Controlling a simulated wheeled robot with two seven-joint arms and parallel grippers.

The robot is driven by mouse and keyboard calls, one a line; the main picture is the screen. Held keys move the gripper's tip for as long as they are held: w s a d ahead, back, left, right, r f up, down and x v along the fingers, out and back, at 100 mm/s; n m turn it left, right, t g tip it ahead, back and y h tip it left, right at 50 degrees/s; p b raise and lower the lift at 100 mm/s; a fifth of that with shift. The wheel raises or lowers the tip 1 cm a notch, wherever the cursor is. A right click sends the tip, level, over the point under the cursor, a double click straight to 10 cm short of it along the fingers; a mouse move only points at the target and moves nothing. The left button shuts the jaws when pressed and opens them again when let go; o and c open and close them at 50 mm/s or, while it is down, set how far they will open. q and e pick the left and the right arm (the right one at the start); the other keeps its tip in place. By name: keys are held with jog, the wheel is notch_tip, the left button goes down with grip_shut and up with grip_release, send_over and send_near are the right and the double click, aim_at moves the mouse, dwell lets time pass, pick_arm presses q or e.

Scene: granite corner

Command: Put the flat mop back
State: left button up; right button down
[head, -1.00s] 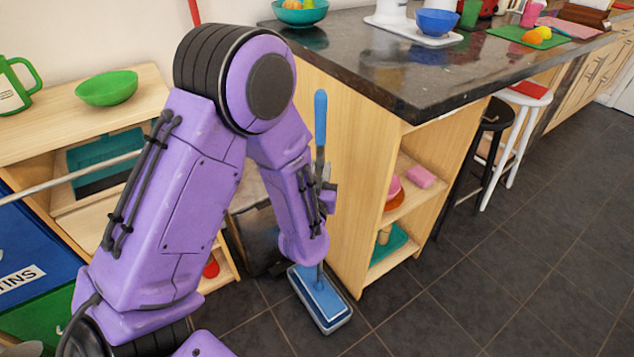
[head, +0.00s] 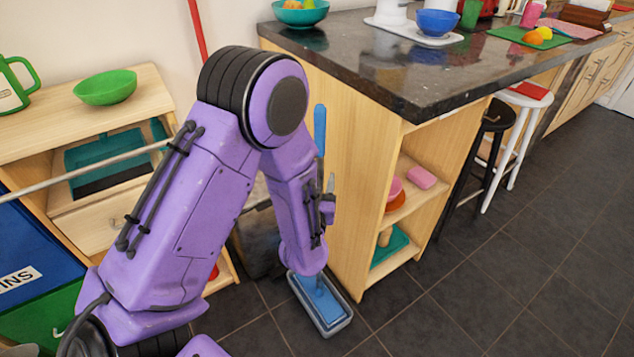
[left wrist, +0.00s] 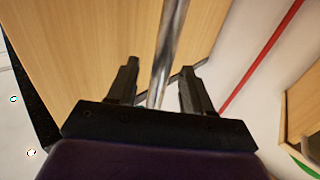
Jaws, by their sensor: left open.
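The flat mop stands upright against the wooden end of the counter. Its blue handle top (head: 320,128) shows beside my left forearm, and its blue head (head: 322,301) rests in a grey tray (head: 337,328) on the floor. My left gripper (head: 328,190) is at the mop's pole, mostly hidden behind the forearm in the head view. In the left wrist view the silver pole (left wrist: 170,50) runs between the two open fingers of the left gripper (left wrist: 158,88), with gaps on both sides. My right gripper is not in view.
The granite counter (head: 400,75) overhangs just right of the arm, with open shelves (head: 393,215) below it. A wooden cabinet with a green bowl (head: 105,87) stands at left. A black stool (head: 497,116) and a white stool (head: 525,98) are farther right. The tiled floor at front right is clear.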

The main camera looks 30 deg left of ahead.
pick_arm(q)
jog(key=p+v, duration=0.3)
jog(key=v, duration=0.9)
jog(key=s+a+f+g+h, duration=0.1)
jog(key=s+f+g, duration=0.25)
jog(key=f, duration=0.45)
jog(key=s+a+f+g+h, duration=0.1)
jog(key=s+f+g+h, duration=0.2)
jog(key=f, duration=0.5)
jog(key=s+a+f+n+g, duration=0.2)
jog(key=s+f+g, duration=0.6)
jog(key=s, duration=0.5)
notch_tip(320, 180, up, 12)
jog(key=t+p, duration=0.1)
jog(key=p, duration=1.1)
jog(key=shift+w+d+f, duration=0.1)
